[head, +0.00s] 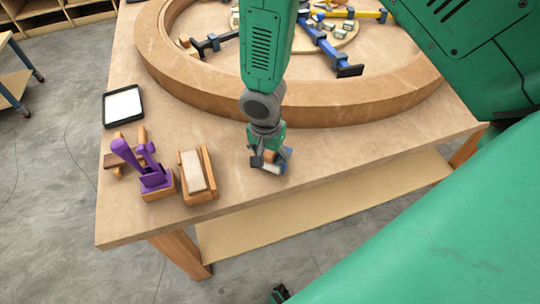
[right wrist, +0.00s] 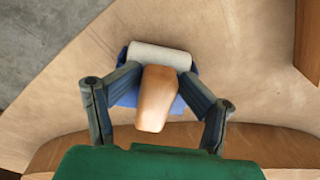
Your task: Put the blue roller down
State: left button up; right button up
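The blue roller shows in the right wrist view as a pale cylinder (right wrist: 160,55) in a blue frame, with a tan wooden handle (right wrist: 155,100) pointing toward my wrist. In the head view the blue roller (head: 273,168) is at the near edge of the table. My right gripper (head: 266,157) is over it, pointing down. In the right wrist view the two fingers of my right gripper (right wrist: 160,78) close in on both sides of the handle. The roller is at or just above the table top (head: 235,205); I cannot tell if it touches.
A large curved wooden form (head: 180,75) with blue and yellow clamps (head: 325,45) fills the back of the table. Left of the roller are a wooden block in a holder (head: 196,172), a purple tool (head: 145,168) and a black-rimmed tray (head: 123,105). Bare table lies around the roller.

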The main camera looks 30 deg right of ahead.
jog(key=shift+s+a+r, duration=0.15)
jog(key=shift+s+a, duration=0.15)
jog(key=shift+a, duration=0.2)
jog(key=shift+a+r, duration=0.2)
jog(key=shift+a, duration=0.35)
jog(key=shift+r, duration=0.1)
jog(key=r, duration=0.2)
jog(key=d+r, duration=0.1)
jog(key=r, duration=0.1)
jog(key=r+p, duration=0.1)
jog(key=r, duration=0.2)
jog(key=shift+d+r, duration=0.1)
jog(key=shift+d, duration=0.15)
notch_tip(320, 180, up, 5)
jog(key=a, duration=0.2)
pick_arm(q)
jog(key=shift+s+a+r, duration=0.1)
jog(key=shift+a+r, duration=0.35)
jog(key=shift+a, duration=0.2)
pick_arm(e)
jog(key=s+d+f+n, duration=0.2)
jog(key=s+f+n, duration=0.4)
jog(key=s+f, duration=0.4)
jog(key=s+d+f+n, duration=0.2)
jog(key=s+f+n, duration=0.4)
jog(key=s+f, duration=0.4)
jog(key=shift+s+d+y, duration=0.4)
jog(key=shift+s, duration=0.3)
